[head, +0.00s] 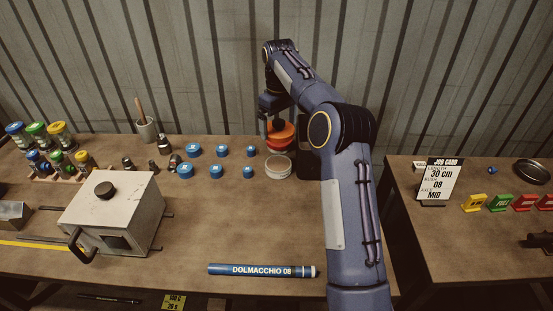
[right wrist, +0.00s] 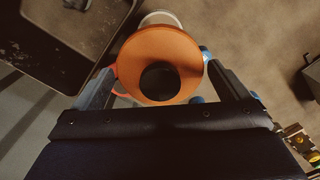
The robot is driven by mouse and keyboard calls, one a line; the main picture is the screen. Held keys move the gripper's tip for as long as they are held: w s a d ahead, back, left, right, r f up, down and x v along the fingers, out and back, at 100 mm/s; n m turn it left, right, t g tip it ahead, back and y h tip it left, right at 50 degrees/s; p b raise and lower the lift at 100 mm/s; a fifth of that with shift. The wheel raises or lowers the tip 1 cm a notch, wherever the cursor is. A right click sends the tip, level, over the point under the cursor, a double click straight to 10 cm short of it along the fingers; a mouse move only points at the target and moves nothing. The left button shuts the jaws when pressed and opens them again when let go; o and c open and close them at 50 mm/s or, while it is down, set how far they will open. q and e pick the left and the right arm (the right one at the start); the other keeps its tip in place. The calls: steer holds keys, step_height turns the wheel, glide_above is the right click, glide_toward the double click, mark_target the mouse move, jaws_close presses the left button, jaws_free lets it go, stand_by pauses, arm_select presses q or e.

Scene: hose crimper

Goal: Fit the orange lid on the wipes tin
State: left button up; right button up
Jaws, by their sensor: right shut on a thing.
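The orange lid (head: 284,131) is in my right gripper (head: 272,131) at the back of the bench. In the right wrist view the lid (right wrist: 143,50) is a wide orange disc with a black knob, between the two fingers of the gripper (right wrist: 160,88). A red and white round thing (head: 280,148) shows right under the lid; it may be the wipes tin, and I cannot tell whether they touch. A pale round tin (head: 278,169) stands just in front of it; its rim also shows past the lid in the wrist view (right wrist: 160,18). My left gripper is out of view.
Several blue caps (head: 214,172) stand left of the lid. A black box (head: 310,162) is close on its right, partly behind my arm. A white oven-like box (head: 112,212) stands at left. A blue marker (head: 262,271) lies in front.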

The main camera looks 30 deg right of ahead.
mark_target(279, 163)
step_height(279, 163, down, 12)
steer(key=shift+p, duration=0.35)
steer(key=shift+f, duration=0.55)
steer(key=o, duration=0.7)
steer(key=shift+c, duration=0.2)
steer(key=shift+r, duration=0.1)
